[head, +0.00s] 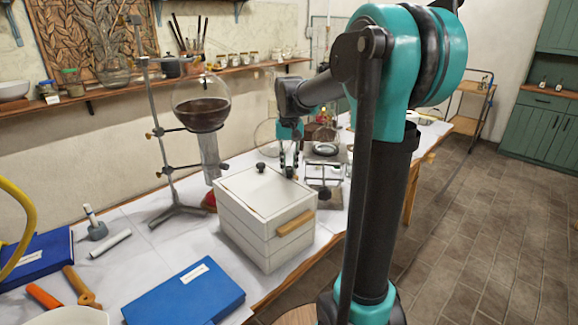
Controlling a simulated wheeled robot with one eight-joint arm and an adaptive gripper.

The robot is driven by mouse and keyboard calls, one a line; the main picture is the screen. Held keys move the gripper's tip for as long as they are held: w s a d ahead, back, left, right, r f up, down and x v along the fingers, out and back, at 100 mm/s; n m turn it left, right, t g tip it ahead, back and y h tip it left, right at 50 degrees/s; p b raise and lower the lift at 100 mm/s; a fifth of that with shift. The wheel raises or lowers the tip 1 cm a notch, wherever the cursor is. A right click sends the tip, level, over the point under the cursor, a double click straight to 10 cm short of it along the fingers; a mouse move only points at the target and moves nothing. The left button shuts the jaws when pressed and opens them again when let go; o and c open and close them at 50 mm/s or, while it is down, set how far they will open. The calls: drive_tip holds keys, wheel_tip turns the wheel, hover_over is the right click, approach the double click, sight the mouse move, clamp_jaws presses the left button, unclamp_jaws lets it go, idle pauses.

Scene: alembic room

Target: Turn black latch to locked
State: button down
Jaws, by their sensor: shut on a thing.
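A white box (262,222) with a wooden front handle (295,223) stands on the table. A black knob (261,168) is on its lid near the back edge. A second small black piece (290,173), which looks like the black latch, is at the lid's back right corner. My gripper (289,166) points down over that corner, shut on this piece. The fingers partly cover it, and its turn position is too small to tell.
A round flask (201,103) on a metal stand is behind the box at left. A small metal stand (325,160) is close on the gripper's right. Blue books (185,295) and tools lie at front left. Shelves line the wall.

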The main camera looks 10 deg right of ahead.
sight(290, 169)
drive_tip(key=m, duration=0.5)
drive_tip(key=shift+m, duration=0.3)
drive_tip(key=shift+s+d+m, duration=0.1)
drive_tip(key=shift+m, duration=2.1)
drive_tip(key=c, duration=1.4)
unclamp_jaws()
wheel_tip(290, 169, up, 12)
